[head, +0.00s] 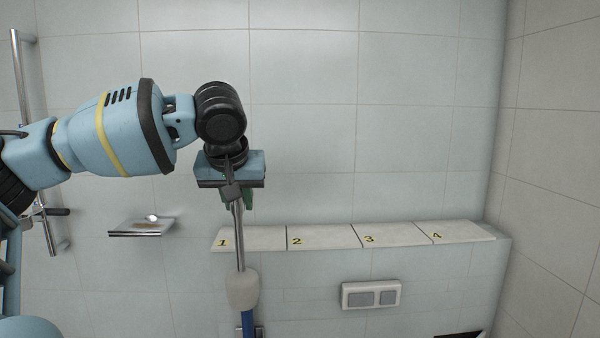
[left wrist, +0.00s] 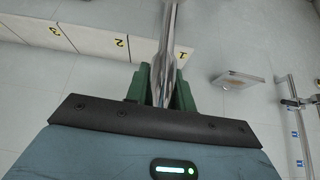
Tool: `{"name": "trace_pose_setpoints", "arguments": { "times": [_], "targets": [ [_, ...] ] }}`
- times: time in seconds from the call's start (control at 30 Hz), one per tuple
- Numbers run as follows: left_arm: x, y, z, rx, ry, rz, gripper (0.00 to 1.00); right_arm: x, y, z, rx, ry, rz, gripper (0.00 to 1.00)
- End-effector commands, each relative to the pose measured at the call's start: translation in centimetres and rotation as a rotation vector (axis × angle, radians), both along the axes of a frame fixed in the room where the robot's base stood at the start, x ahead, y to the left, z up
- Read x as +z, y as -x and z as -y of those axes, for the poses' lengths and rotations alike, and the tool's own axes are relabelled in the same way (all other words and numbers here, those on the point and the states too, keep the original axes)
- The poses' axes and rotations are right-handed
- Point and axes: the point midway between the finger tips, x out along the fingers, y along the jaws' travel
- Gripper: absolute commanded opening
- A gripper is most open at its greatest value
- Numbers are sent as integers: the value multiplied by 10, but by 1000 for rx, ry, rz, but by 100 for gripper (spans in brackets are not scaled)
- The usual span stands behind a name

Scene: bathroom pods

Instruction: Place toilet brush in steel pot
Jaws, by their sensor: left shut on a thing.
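The toilet brush (head: 240,246) hangs nearly upright below my left gripper (head: 237,200). It has a shiny steel handle, with a pale rounded head lower down. My left gripper is shut on the handle. In the left wrist view the green fingers (left wrist: 162,90) close on the steel handle (left wrist: 168,50) from both sides. A blue upright piece shows directly below the pale head, and I cannot tell what it belongs to. I do not see the steel pot in either view. My right gripper is not in view.
A tiled ledge (head: 340,238) numbered 1 to 4 runs to the right of the brush. A flush plate (head: 371,294) is below it. A small wall shelf (head: 142,227) and a steel grab rail (head: 20,80) are at left. A black edge (head: 460,335) shows at the bottom right.

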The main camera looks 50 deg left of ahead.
Motion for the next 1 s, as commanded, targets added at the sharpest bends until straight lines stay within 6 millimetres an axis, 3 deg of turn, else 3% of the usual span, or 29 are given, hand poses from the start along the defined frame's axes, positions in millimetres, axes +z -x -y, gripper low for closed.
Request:
{"name": "trace_pose_setpoints", "arguments": {
  "times": [0.1,0.3,0.57,0.7,1.0],
  "targets": [
    [-35,5,-12,5,8,4,0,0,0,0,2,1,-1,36],
    [-75,6,-14,-7,3,6,0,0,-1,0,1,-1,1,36],
    [-104,4,-8,-28,1,4,0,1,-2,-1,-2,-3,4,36],
    [-129,-1,3,-61,1,-2,0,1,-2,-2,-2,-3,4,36],
    [-159,-13,31,-128,4,4,0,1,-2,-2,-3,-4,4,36]
  ]
}}
